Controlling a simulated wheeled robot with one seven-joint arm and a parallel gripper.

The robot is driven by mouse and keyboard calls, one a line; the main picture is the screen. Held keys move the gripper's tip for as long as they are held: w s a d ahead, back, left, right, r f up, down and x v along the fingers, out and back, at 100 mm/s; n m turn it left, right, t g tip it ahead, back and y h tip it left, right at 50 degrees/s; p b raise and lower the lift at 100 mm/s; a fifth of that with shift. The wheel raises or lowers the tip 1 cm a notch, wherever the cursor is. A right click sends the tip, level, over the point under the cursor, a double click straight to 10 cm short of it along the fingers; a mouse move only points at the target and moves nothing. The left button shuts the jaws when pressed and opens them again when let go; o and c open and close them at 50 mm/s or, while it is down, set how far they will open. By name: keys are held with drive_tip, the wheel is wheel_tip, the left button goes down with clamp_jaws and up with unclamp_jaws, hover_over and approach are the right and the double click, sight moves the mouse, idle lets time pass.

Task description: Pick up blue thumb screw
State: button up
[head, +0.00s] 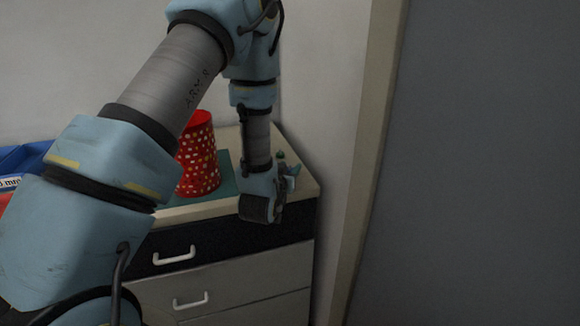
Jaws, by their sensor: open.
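I cannot make out a blue thumb screw in the head view. It may be hidden behind my arm or the red container, or be too small to see. My gripper (285,188) is at the end of my arm, near the front right corner of the cabinet top. It is open. Its fingers are small and partly hidden by my wrist, and I see nothing held in them.
A red spotted container (198,158) stands on a green mat (228,184) on the drawer cabinet (305,187), left of my wrist. A blue bin (24,156) is at the far left. A wall and a grey panel (480,160) stand to the right.

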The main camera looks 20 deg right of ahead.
drive_tip(key=shift+w+d+f, duration=0.1)
drive_tip(key=shift+w+d, duration=0.2)
drive_tip(key=shift+w, duration=0.05)
clamp_jaws()
idle(0.5)
